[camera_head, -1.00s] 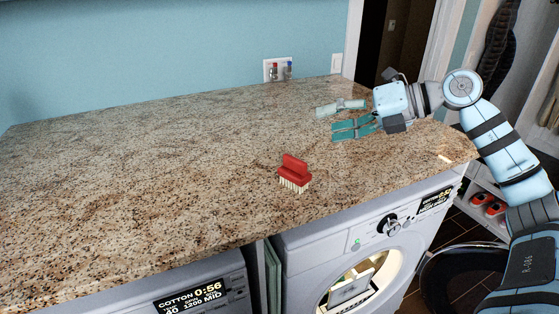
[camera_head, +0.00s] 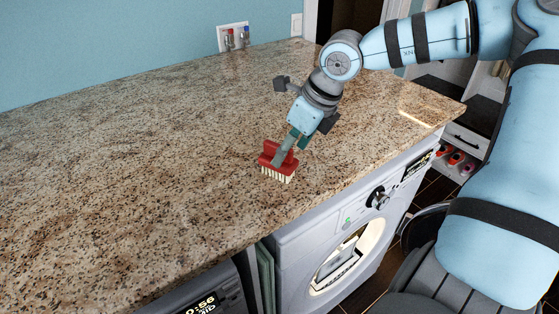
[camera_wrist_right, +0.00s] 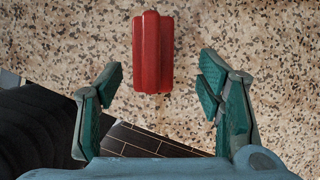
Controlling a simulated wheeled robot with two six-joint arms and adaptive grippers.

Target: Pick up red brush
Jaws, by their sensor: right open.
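The red brush (camera_head: 267,164) rests on the speckled counter near its front edge, pale bristles down. My right gripper (camera_head: 287,150) has come down at the brush from above and the right, and a finger hides part of the red handle in the head view. In the right wrist view the red handle (camera_wrist_right: 153,52) lies at the top, sideways between the two open teal fingers (camera_wrist_right: 161,72) and mostly beyond their tips. Clear gaps show on both sides, and neither finger touches it there. My left gripper is not in view.
The granite counter (camera_head: 130,150) is otherwise clear. Its front edge runs above a washing machine (camera_head: 345,240) with an open round door. Wall taps (camera_head: 233,38) are at the back. Orange-and-black shoes (camera_head: 456,158) sit on a shelf at right.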

